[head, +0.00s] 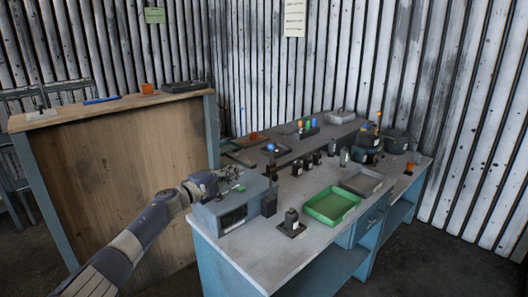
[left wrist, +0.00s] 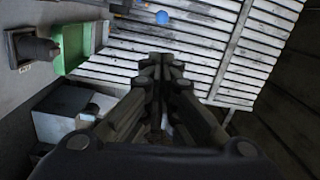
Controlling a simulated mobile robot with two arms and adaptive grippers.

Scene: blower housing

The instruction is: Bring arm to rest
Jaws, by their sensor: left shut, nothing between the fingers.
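My left arm comes in from the left in the head view. Its gripper (head: 216,179) is over or just in front of the grey box-shaped machine (head: 232,211) at the left end of the workbench. I cannot tell whether it touches the machine. In the left wrist view the two dark fingers (left wrist: 162,64) are together at their tips, with nothing held between them. My right gripper is in neither view.
The workbench (head: 265,255) carries a green tray (head: 331,205), a grey tray (head: 361,181), a small dark device (head: 290,223) and several dark parts. A wooden-fronted counter (head: 120,165) stands behind my left arm. Corrugated walls close off the back. Bare floor shows at the lower right.

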